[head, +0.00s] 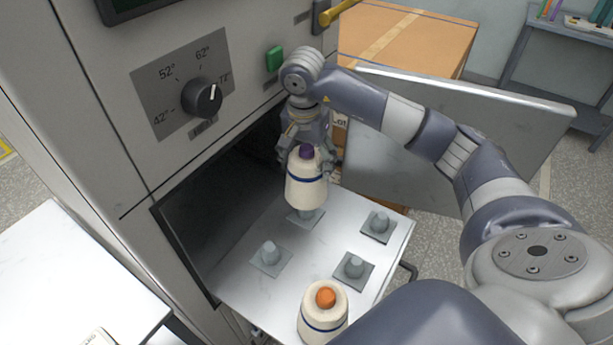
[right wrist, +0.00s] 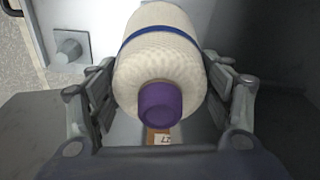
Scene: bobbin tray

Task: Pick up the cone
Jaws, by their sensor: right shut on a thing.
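A cream cone with a purple tip and a blue band (head: 306,184) is in my right gripper (head: 308,158), above a peg at the back of the pulled-out tray (head: 322,242). The right wrist view shows the same cone (right wrist: 160,60) between the two fingers (right wrist: 162,100), its purple tip toward the camera. The gripper is shut on it. Whether the cone's base clears the peg below is hard to tell. A second cream cone with an orange tip (head: 323,318) stands at the tray's front. My left gripper is not in view.
Bare pegs on square plates stand on the tray at left (head: 269,254), right (head: 379,223) and front right (head: 354,267). The machine front with a dial (head: 202,98) rises behind left. An open door panel (head: 440,130) and a cardboard box (head: 410,38) are at right.

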